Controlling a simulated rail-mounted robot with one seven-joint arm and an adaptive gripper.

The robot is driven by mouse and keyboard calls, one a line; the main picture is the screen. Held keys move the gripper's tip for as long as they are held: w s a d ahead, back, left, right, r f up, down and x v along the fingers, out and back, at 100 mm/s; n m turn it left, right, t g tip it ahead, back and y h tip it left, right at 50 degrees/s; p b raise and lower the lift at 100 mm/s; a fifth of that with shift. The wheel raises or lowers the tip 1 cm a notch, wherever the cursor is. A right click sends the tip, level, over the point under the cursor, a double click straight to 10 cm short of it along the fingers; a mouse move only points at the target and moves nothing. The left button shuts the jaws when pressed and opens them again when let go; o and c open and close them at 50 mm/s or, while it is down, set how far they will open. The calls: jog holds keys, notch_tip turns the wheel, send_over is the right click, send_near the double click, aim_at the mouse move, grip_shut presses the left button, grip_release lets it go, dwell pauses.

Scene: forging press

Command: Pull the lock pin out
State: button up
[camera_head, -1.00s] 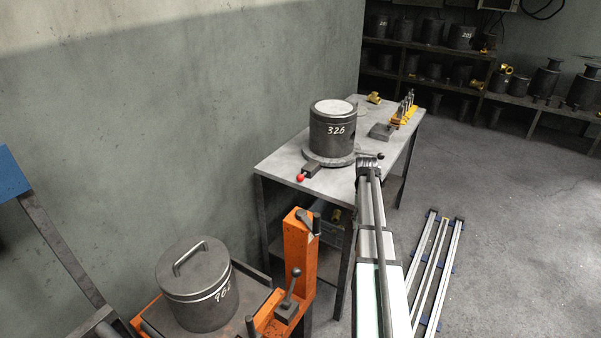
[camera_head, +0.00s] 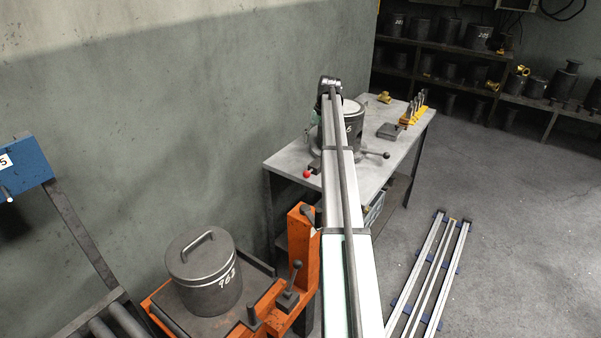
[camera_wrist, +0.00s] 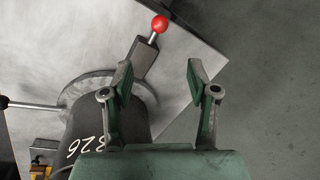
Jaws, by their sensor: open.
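The lock pin appears to be the short metal rod with a red ball knob (camera_wrist: 159,24), seated in a dark block (camera_wrist: 140,58) at the table edge. The red knob (camera_head: 307,174) also shows in the head view, left of my arm. My gripper (camera_wrist: 160,78) is open and empty, its green-padded fingers spread. In the wrist view the knob lies beyond the gap between the fingertips, apart from them. My arm partly hides the cylinder (camera_head: 355,130) in the head view.
A lever with a dark ball knob (camera_head: 386,155) sticks out right of the cylinder. The grey table (camera_head: 290,157) also bears a yellow tool rack (camera_head: 413,112). An orange trolley (camera_head: 302,255) with a lidded pot (camera_head: 205,270) stands in front.

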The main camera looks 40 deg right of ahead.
aim_at(307, 172)
jog(key=f+p, duration=0.1)
jog(key=f, duration=0.4)
jog(key=w+a+f+p, duration=0.1)
jog(key=f+p, duration=0.1)
jog(key=f, duration=0.3)
jog(key=w+a+f+p, duration=0.1)
jog(key=f+p, duration=0.1)
jog(key=f, duration=0.3)
jog(key=shift+a+f, duration=0.25)
jog(key=shift+f, duration=0.15)
jog(key=shift+c, duration=0.3)
jog(key=shift+s, duration=0.1)
grip_shut()
